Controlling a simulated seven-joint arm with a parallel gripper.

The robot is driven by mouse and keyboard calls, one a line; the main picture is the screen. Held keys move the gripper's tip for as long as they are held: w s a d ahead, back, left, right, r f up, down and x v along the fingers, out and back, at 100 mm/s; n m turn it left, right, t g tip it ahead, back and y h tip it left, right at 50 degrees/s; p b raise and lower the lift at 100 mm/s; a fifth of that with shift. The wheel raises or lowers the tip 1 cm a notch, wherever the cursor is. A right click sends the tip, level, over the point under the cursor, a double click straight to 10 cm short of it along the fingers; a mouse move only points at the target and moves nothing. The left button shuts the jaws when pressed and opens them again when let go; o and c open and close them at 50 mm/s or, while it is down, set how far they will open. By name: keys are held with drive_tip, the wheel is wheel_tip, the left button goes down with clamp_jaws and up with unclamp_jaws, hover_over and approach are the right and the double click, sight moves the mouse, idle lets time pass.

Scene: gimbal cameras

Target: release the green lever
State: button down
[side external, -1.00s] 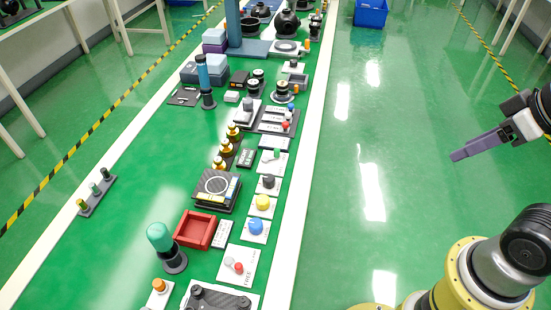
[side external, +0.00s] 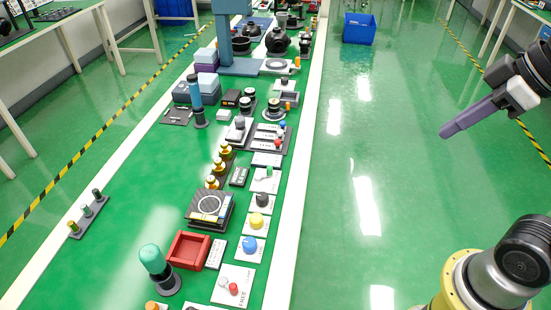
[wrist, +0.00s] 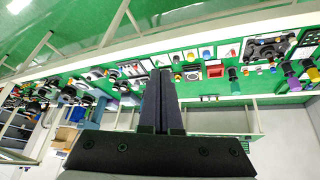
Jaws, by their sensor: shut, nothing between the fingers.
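A small white plate (side external: 264,180) with what looks like the green lever (side external: 269,170) on it stands along the right side of the green table in the side external view. Whether the lever is pressed or raised is too small to tell. My gripper (side external: 444,132) is over the floor, well to the right of the table and apart from the lever. Its fingers are together and empty; they also show closed in the wrist view (wrist: 160,72). I cannot pick out the green lever with certainty in the wrist view.
The same row holds a black knob (side external: 262,199), a yellow button (side external: 257,221), a blue button (side external: 250,244) and a red-and-white lever plate (side external: 234,285). A red tray (side external: 188,251) and a green-topped post (side external: 153,259) stand nearby. Floor between my gripper and table is clear.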

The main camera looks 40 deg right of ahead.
drive_tip(key=w+a+r+n+g+y, duration=0.1)
drive_tip(key=w+a+r+n, duration=0.15)
drive_tip(key=w, duration=0.75)
drive_tip(key=w+a+r+n+g+y, duration=0.15)
drive_tip(key=w+r, duration=0.25)
drive_tip(key=w, duration=0.6)
drive_tip(key=w+d+f+n+y, duration=0.1)
drive_tip(key=w+f, duration=0.3)
drive_tip(key=w, duration=0.3)
drive_tip(key=w+d+f+n+y, duration=0.1)
drive_tip(key=w+f+n, duration=0.1)
drive_tip(key=w+f, duration=0.35)
drive_tip(key=w+d+f+g, duration=0.1)
drive_tip(key=w+f, duration=0.3)
drive_tip(key=f, duration=0.6)
drive_tip(key=w+d+f+m+g+y, duration=0.1)
drive_tip(key=w+f, duration=0.3)
drive_tip(key=f, duration=0.7)
drive_tip(key=shift+w+d+f+m+g, duration=0.3)
drive_tip(key=shift+w+d+g, duration=0.1)
drive_tip(key=shift+d+g, duration=0.4)
drive_tip(key=shift+y, duration=0.25)
